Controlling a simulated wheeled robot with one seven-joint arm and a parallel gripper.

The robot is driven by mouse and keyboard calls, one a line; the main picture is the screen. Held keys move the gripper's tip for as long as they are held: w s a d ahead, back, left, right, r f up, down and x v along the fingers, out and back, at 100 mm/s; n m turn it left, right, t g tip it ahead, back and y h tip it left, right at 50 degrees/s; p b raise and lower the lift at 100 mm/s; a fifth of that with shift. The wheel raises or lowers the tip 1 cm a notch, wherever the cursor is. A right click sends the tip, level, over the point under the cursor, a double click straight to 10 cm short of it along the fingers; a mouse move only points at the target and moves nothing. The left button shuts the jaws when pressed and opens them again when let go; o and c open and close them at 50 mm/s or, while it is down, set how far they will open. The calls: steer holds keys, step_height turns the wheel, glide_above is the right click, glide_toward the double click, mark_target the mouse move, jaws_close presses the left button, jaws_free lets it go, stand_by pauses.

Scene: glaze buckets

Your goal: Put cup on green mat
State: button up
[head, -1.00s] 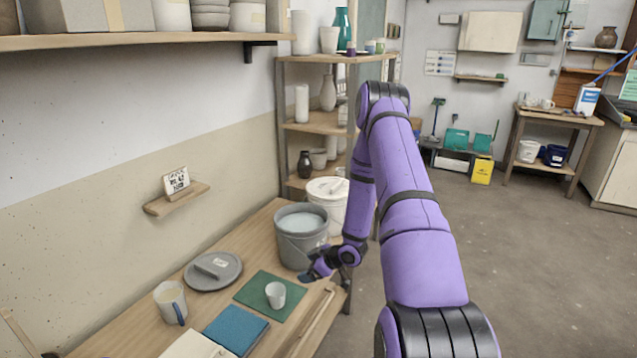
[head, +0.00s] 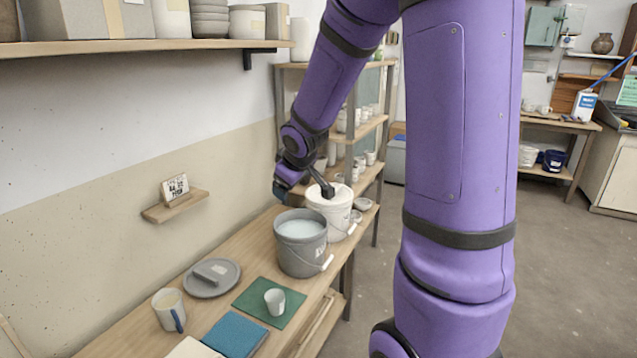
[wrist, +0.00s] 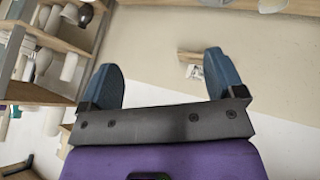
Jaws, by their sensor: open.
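A small white cup (head: 275,301) stands upright on the green mat (head: 254,296) on the wooden table, in the head view. My gripper (head: 287,185) is up at the back of the table, behind the grey bucket and well apart from the cup. In the wrist view my gripper (wrist: 166,82) shows two blue fingers spread apart with nothing between them. The wrist view shows wall and shelves, not the cup or the mat.
A grey bucket (head: 299,250) of pale liquid and a white bucket (head: 331,212) stand behind the mat. A small wall shelf (head: 175,206) holds a sign.

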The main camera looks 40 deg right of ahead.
steer(key=s+a+r+m+y, duration=0.1)
steer(key=s+a+r, duration=0.3)
steer(key=s, duration=0.4)
steer(key=s+a+r+m+g, duration=0.1)
steer(key=s+a+r, duration=0.3)
steer(key=s, duration=0.5)
steer(key=s+a+r+m+y, duration=0.1)
steer(key=s+a+r, duration=0.3)
steer(key=s+a, duration=0.3)
steer(key=shift+s+r+y, duration=0.3)
steer(key=shift+s+r, duration=0.05)
steer(key=shift+s, duration=0.7)
